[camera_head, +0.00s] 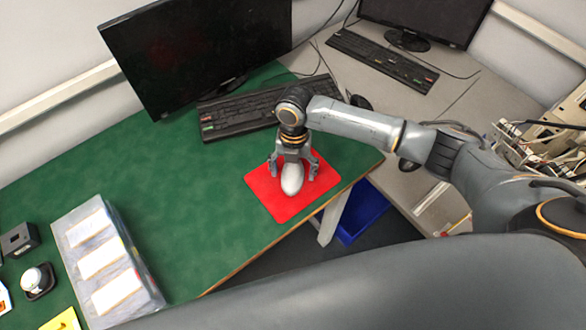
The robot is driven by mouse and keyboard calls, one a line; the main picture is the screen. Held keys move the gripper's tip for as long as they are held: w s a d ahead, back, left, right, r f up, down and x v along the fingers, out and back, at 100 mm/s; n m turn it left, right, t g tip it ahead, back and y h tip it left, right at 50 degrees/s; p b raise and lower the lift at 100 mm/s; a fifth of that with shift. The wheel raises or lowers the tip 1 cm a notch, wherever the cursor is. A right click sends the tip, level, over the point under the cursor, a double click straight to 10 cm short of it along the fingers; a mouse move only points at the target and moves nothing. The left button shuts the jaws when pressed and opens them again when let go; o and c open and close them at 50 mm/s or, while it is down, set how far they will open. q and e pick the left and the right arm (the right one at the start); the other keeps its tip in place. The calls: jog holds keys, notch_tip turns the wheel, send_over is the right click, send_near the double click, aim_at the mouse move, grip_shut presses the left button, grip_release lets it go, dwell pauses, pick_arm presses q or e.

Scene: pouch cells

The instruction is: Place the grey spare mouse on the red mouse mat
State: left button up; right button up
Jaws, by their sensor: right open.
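The grey mouse (292,180) rests on the red mouse mat (268,195) near the right front edge of the green table. My right gripper (294,172) is above the mat with its fingers spread to either side of the mouse. The gripper is open and the fingers look apart from the mouse. Part of the mouse's back end is hidden under the gripper. My left gripper is not in view.
A black keyboard (245,110) and monitor (200,50) stand behind the mat. A dark mouse (361,102) is behind my right arm. A box of pouch cells (140,270) lies front left. A blue bin (362,212) is below the table edge. The green table's middle (185,190) is clear.

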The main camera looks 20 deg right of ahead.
aim_at(294, 166)
jog(key=shift+r, duration=0.1)
notch_tip(294, 166, up, 12)
jog(key=w+b, duration=0.1)
jog(key=shift+w+d, duration=0.15)
jog(key=shift+d, duration=0.15)
